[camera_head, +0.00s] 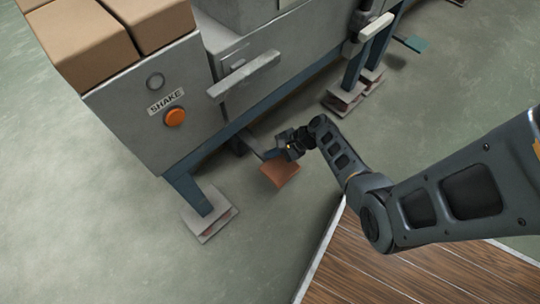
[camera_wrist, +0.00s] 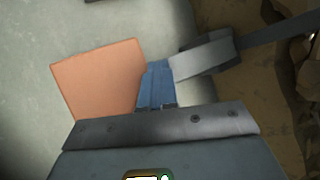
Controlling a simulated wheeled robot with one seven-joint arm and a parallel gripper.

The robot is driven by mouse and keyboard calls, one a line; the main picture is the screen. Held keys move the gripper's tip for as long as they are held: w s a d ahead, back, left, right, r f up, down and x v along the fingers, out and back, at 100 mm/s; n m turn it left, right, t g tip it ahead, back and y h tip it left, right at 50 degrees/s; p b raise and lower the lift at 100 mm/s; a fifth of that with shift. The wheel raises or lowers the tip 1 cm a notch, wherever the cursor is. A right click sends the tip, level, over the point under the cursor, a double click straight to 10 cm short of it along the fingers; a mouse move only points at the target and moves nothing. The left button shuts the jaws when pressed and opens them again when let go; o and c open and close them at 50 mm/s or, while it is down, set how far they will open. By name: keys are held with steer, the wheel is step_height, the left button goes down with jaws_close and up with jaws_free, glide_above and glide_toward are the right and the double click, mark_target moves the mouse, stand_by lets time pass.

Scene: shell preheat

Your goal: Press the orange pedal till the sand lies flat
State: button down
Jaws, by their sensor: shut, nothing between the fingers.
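The orange pedal (camera_head: 280,173) is a flat square plate low beneath the grey machine, on the end of a bar. My gripper (camera_head: 271,154) is shut and empty, at the pedal's back edge where the bar meets it. In the wrist view the orange pedal (camera_wrist: 98,85) lies left of the blue fingertips (camera_wrist: 157,82), which overlap its right edge. I cannot tell whether the fingers touch the pedal or how far it is pressed. I cannot make out the sand's surface in either view.
The grey machine (camera_head: 140,105) has an orange SHAKE button (camera_head: 174,117), a long handle (camera_head: 243,74) and brown boxes (camera_head: 86,40) on top. Its blue leg stands on a footplate (camera_head: 210,216) left of the pedal. A teal pedal (camera_head: 411,44) is farther back. The floor around is clear.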

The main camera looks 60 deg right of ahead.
mark_target(276, 159)
steer(key=shift+s+f+b, duration=0.15)
steer(key=shift+f+b, duration=0.8)
steer(key=shift+f, duration=0.4)
stand_by(0.9)
steer(key=shift+s+a+f+b, duration=0.1)
steer(key=shift+f+b, duration=0.15)
steer(key=shift+f, duration=0.15)
steer(key=shift+s+a+f+b, duration=0.1)
steer(key=shift+f+b, duration=0.15)
steer(key=shift+f, duration=0.1)
stand_by(0.7)
steer(key=shift+r, duration=0.1)
steer(key=shift+r+p, duration=2.5)
steer(key=shift+p, duration=0.1)
steer(key=shift+w+r+p, duration=0.15)
steer(key=shift+r+p, duration=0.15)
steer(key=shift+r, duration=0.1)
steer(key=shift+d, duration=0.1)
steer(key=shift+w+r, duration=0.1)
steer(key=r+p, duration=0.5)
steer(key=shift+w+d, duration=0.1)
steer(key=shift+w, duration=0.1)
stand_by(0.3)
